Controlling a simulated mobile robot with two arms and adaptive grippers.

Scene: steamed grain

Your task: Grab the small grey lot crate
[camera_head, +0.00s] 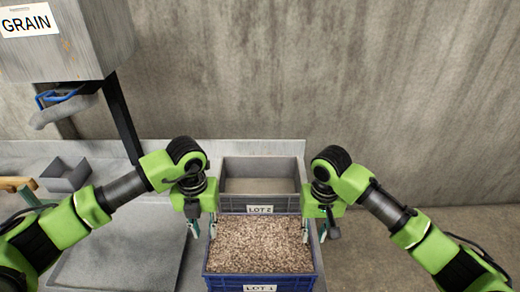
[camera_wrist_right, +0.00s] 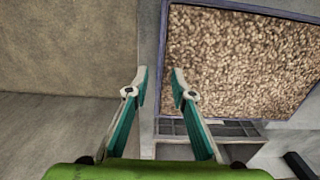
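The grey crate labelled LOT 2 (camera_head: 260,169) stands at the back of the counter in the head view. It looks empty inside. A blue crate labelled LOT 1 (camera_head: 262,281), filled with grain, stands in front of it. My left gripper (camera_head: 204,230) points down near the left rim of the blue crate, its fingers apart and empty. My right gripper (camera_head: 328,230) points down by the right rim. In the right wrist view my right gripper (camera_wrist_right: 159,75) is open, with one fingertip on each side of the blue crate's rim line and nothing between them.
A grain dispenser (camera_head: 65,40) stands at the upper left. A small grey open box (camera_head: 66,177) and a shallow grey tray (camera_head: 125,250) are on the left of the counter. A concrete wall (camera_head: 380,90) is behind. Bare floor (camera_head: 450,220) shows at right.

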